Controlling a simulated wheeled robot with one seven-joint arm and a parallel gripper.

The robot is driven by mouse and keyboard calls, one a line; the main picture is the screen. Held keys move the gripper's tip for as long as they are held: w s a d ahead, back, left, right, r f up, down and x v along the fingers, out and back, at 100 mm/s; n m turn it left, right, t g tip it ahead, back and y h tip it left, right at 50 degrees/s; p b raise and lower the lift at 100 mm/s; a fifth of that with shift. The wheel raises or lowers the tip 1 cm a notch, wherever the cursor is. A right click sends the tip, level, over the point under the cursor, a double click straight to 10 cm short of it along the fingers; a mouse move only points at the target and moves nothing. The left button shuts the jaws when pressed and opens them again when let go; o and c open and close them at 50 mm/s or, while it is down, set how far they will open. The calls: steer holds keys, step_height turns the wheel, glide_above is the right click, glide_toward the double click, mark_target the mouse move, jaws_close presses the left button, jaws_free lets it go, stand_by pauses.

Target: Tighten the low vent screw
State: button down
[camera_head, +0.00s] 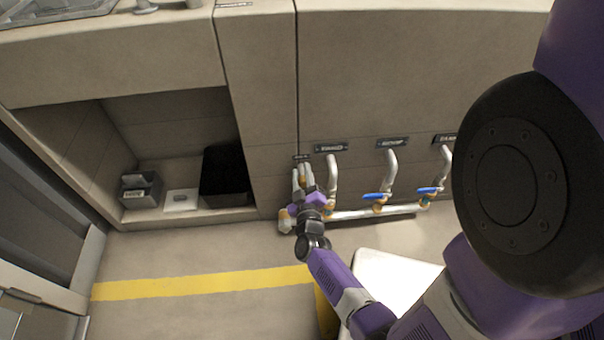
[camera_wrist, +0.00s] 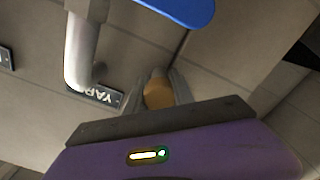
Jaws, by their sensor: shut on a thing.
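The low vent screw appears as a small round brass-orange knob (camera_wrist: 158,94) between the fingers in the wrist view. My gripper (camera_wrist: 157,88) is shut on it, with one grey finger on each side. In the head view my gripper (camera_head: 303,174) is at the low front of the cabinet, by the left end of the pipe row. The screw is too small there to make out clearly, and its thread and seat are hidden.
Several bent pipes with blue levers (camera_head: 377,196) stand to the right, joined by a low horizontal pipe (camera_head: 375,213). A blue lever (camera_wrist: 185,8) and pipe (camera_wrist: 80,50) are close by in the wrist view. An open alcove holds a black bin (camera_head: 224,176) at left.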

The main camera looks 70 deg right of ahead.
steer(key=shift+m, duration=0.3)
steer(key=m+p, duration=0.1)
steer(key=m, duration=1)
steer(key=shift+s+m, duration=0.15)
steer(key=shift+m, duration=0.25)
steer(key=m+b, duration=0.1)
steer(key=m, duration=0.5)
steer(key=shift+s+f+b, duration=0.1)
steer(key=shift+f+b, duration=0.05)
steer(key=shift+b, duration=0.15)
steer(key=m+b, duration=0.2)
steer(key=m, duration=0.4)
steer(key=shift+s+f+m, duration=0.1)
steer(key=shift+m, duration=0.3)
steer(key=c, duration=1.1)
jaws_free()
